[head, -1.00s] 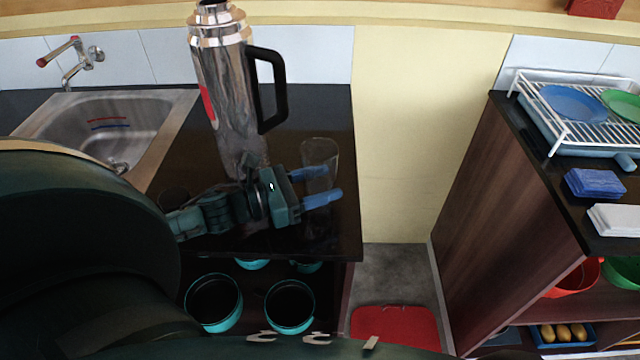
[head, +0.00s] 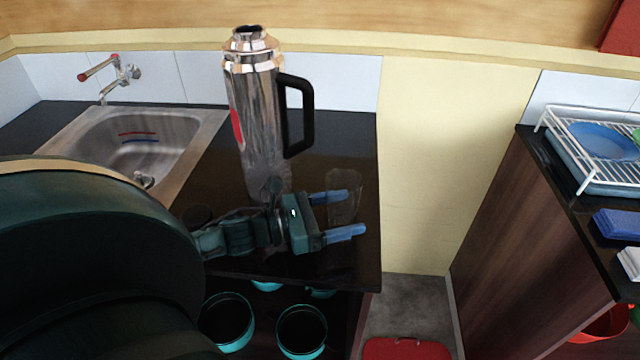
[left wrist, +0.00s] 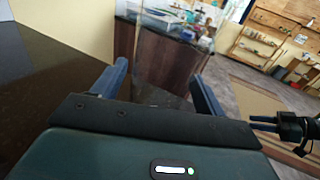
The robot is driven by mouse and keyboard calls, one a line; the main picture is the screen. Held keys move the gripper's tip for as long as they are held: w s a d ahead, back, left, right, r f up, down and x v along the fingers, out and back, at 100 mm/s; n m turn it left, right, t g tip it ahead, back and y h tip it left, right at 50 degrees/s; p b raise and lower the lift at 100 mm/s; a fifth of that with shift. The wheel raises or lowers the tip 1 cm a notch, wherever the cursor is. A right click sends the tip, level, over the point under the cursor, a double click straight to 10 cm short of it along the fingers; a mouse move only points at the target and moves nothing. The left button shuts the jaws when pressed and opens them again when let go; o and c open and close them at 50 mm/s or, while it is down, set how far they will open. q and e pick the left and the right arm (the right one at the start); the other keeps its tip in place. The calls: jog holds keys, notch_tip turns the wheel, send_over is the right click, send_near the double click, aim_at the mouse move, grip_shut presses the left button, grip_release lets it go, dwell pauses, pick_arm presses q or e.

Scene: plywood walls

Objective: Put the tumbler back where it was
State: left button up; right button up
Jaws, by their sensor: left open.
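The tumbler (head: 346,182) is a clear glass standing upright on the dark counter (head: 345,135), near its right edge. My left gripper (head: 355,212) reaches in from the left, low over the counter, with its two blue fingers spread. The fingers overlap the tumbler in the head view; I cannot tell whether they touch it. In the left wrist view the open fingers (left wrist: 158,72) point ahead, and the tumbler's outline is too faint to make out surely.
A tall steel flask (head: 255,120) with a black handle stands behind my left gripper. A sink (head: 150,130) is at the left. Teal pots (head: 227,322) sit below the counter. Across a floor gap, a second counter holds a white dish rack (head: 600,180) and a blue stack (head: 617,224).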

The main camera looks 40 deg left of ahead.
pick_arm(q)
jog(key=b+v, duration=0.1)
jog(key=v, duration=1.1)
dwell(0.4)
